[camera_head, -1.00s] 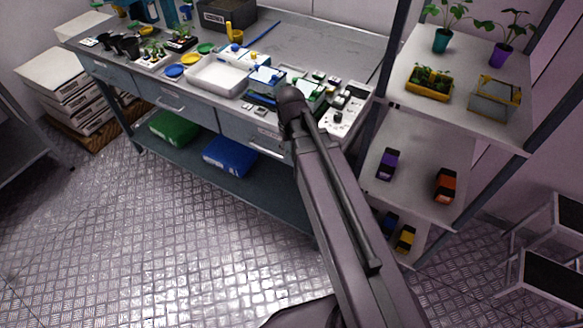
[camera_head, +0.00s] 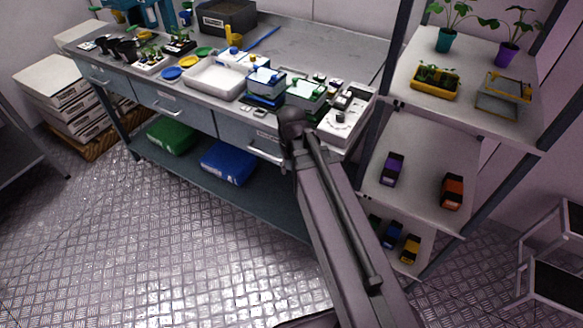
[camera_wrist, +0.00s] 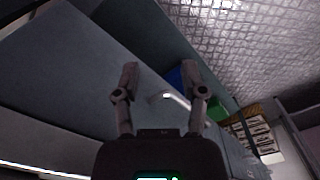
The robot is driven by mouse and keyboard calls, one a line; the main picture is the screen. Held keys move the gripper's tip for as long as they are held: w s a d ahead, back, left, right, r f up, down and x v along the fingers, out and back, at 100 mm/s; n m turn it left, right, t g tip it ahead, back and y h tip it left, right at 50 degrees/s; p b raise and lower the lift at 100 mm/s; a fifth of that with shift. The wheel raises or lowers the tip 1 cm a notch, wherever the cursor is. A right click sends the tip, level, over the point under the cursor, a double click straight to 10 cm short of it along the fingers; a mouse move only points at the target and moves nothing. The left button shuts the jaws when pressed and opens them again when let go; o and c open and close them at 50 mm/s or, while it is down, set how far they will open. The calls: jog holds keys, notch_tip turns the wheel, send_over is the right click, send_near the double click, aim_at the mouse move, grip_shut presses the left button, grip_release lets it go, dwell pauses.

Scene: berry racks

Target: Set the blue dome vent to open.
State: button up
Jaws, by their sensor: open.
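The blue dome vent is on the small clear-domed tray with a blue base (camera_head: 265,98), which stands on the workbench near its front edge in the head view. The vent's setting is too small to tell. My gripper (camera_wrist: 160,80) is open and empty in the wrist view, in front of the bench's drawer fronts. In the head view my arm hides it.
The grey workbench (camera_head: 320,45) also holds a white tray (camera_head: 214,80) and a control box with a knob (camera_head: 340,118). A shelf rack (camera_head: 415,135) stands close on the right. A drawer handle (camera_wrist: 176,99) lies just beyond my fingers. The floor in front is clear.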

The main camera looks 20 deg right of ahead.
notch_tip(320, 180, up, 32)
jog(key=n+p, duration=0.8)
jog(key=p, duration=2.4)
send_over(274, 78)
jog(key=shift+w+r, duration=0.2)
jog(key=shift+w, duration=0.25)
jog(key=shift+f, duration=0.15)
notch_tip(274, 78, down, 14)
jog(key=b, duration=1.3)
jog(key=shift+r, duration=0.25)
